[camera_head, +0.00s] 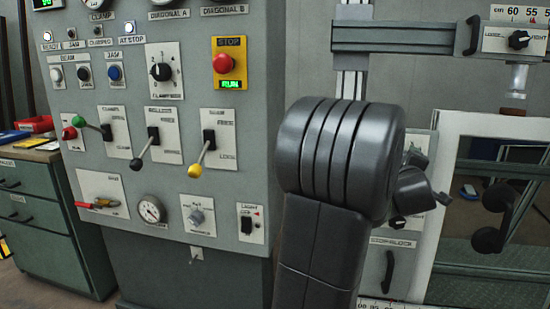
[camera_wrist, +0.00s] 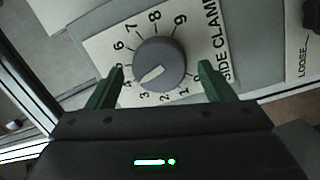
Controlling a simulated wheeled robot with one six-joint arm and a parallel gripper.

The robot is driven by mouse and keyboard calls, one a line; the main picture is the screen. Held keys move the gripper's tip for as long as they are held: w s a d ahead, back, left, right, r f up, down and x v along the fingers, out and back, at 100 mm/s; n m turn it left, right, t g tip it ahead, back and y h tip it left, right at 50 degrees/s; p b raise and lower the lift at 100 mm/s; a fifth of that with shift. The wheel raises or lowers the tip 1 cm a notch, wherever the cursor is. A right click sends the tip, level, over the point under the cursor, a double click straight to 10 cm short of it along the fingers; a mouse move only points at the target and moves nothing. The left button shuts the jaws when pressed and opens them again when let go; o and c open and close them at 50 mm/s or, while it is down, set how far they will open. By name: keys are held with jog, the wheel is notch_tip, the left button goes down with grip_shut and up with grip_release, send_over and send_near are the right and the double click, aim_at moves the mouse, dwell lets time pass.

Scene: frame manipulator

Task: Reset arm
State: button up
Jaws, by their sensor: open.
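My gripper (camera_wrist: 162,75) shows in the wrist view with its two green fingers spread apart. A round grey dial knob (camera_wrist: 159,62) on a white numbered plate (camera_wrist: 110,45) marked SIDE CLAMP lies between and beyond the fingertips. The fingers stand on either side of the knob with gaps and nothing is gripped. I cannot tell how far the tips are from the plate. In the head view my dark arm fills the middle and hides the fingers.
A grey control panel (camera_head: 150,190) with levers, lamps and a red stop button (camera_head: 222,63) stands left of my arm. A framed door (camera_head: 433,235) with a dark handle (camera_head: 497,215) is at the right. A green drawer cabinet (camera_head: 45,215) stands far left.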

jog(key=p+v, duration=0.2)
jog(key=v, duration=1.2)
jog(key=w+d+f+n+t+y+b, duration=0.1)
jog(key=w+d+n+b, duration=0.2)
jog(key=w+n, duration=0.3)
jog(key=w+d+f+n+t+y+b, duration=0.1)
jog(key=w+n+b, duration=0.3)
jog(key=n, duration=1.2)
jog(key=w+d, duration=0.1)
jog(key=w, duration=0.2)
jog(key=shift+d+y, duration=0.3)
jog(key=shift+d, duration=0.05)
